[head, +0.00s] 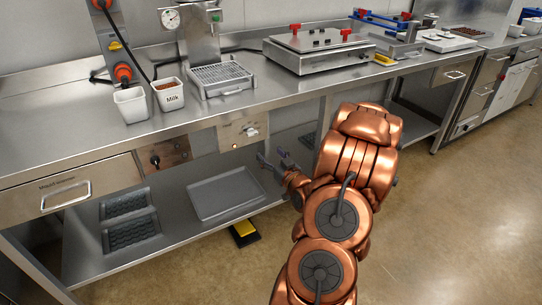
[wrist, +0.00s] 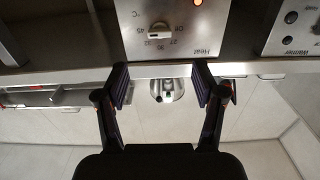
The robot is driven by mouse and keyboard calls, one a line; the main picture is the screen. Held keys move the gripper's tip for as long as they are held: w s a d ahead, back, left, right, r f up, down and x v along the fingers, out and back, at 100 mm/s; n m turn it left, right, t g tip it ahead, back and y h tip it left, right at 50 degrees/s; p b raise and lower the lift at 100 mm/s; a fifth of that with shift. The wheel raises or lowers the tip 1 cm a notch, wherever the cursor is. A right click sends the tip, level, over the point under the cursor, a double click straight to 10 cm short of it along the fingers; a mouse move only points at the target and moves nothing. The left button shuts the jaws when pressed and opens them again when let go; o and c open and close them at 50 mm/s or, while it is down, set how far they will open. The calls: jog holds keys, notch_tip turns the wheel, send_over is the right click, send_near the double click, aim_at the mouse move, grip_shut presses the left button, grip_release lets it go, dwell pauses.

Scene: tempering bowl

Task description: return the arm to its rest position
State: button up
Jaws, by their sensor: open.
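My copper-coloured arm reaches up from the bottom of the head view, folded in front of the counter. My gripper (head: 274,163) points left toward the front of the steel counter (head: 100,135), near a control panel with a knob. In the wrist view my gripper (wrist: 160,85) shows two dark fingers spread apart with nothing between them. Behind the fingers is the counter's front edge, and the heat control panel (wrist: 175,25) is above them. In the head view that panel (head: 243,131) is just left of and above my gripper.
A flat steel machine (head: 318,50) sits farther right. A grey tray (head: 226,193) and dark moulds (head: 130,235) lie on the lower shelf. The floor (head: 450,220) at right is clear.

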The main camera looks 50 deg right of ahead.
dwell(0.4)
jog(key=w+a+f+n+g+y, duration=0.1)
jog(key=a+f+n+g+y, duration=0.2)
jog(key=a+g, duration=0.85)
jog(key=s+a+r+g+y, duration=0.1)
jog(key=s+a+r+g, duration=0.25)
jog(key=s+a, duration=0.65)
jog(key=s+a+r+n+g+y, duration=0.15)
jog(key=s+a+r, duration=0.25)
jog(key=s+a, duration=0.5)
jog(key=s+a+r+m+g, duration=0.1)
jog(key=s+a+r+g, duration=0.25)
jog(key=s+a, duration=0.65)
notch_tip(320, 180, up, 15)
jog(key=w+t+p, duration=0.1)
jog(key=p, duration=1.4)
jog(key=shift+d, duration=0.25)
jog(key=shift+w+n, duration=0.1)
jog(key=shift+n, duration=0.15)
